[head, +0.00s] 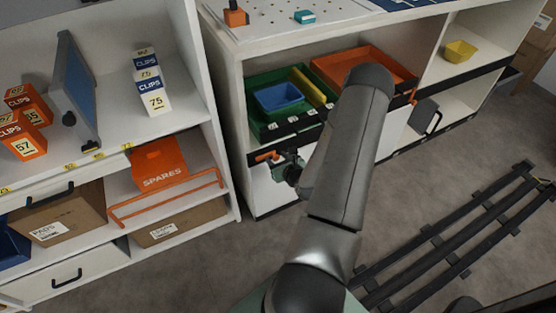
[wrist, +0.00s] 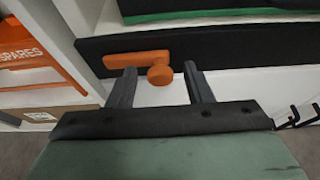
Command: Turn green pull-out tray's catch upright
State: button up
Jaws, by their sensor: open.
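The green pull-out tray (head: 259,129) sits in the middle cabinet bay, holding a blue bin and a yellow item. Its green edge also shows at the top of the wrist view (wrist: 215,15). Below it is a black front strip (wrist: 230,48) with an orange catch (wrist: 137,58). The catch's bar lies level, pointing left from a round knob at its right end. In the head view the catch (head: 268,156) shows small beside my gripper (head: 283,163). In the wrist view my gripper (wrist: 160,82) is open, its two fingers on either side of the knob. Contact cannot be told.
An orange tray (head: 338,66) sits right of the green one. A shelf at left holds an orange SPARES box (head: 160,165) behind an orange rail (head: 165,200). Black rails (head: 450,235) lie on the floor at right. Hooks (wrist: 293,116) show at the wrist view's right.

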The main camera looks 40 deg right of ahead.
jog(key=c, duration=1)
jog(key=m+y+p, duration=0.1)
jog(key=m, duration=0.1)
jog(key=shift+d+m+t+y+p, duration=0.2)
jog(key=shift+m+t+y+p, duration=0.1)
jog(key=shift+m+y+p, duration=0.1)
jog(key=m+y, duration=0.1)
jog(key=m+t+y, duration=0.1)
jog(key=m, duration=0.1)
jog(key=shift+s+d+f+p, duration=0.1)
jog(key=shift+d+f+p, duration=0.05)
jog(key=shift+p, duration=0.15)
jog(key=m, duration=0.2)
jog(key=m+t+y, duration=0.1)
jog(key=m, duration=0.1)
jog(key=shift+d+f+t+y, duration=0.1)
jog(key=shift+f+t+y, duration=0.1)
jog(key=shift+t+y, duration=0.1)
jog(key=shift+f+m+t+y+b, duration=0.1)
jog(key=shift+m+t+y+b, duration=0.35)
jog(key=shift+m, duration=1.35)
jog(key=shift+t, duration=0.25)
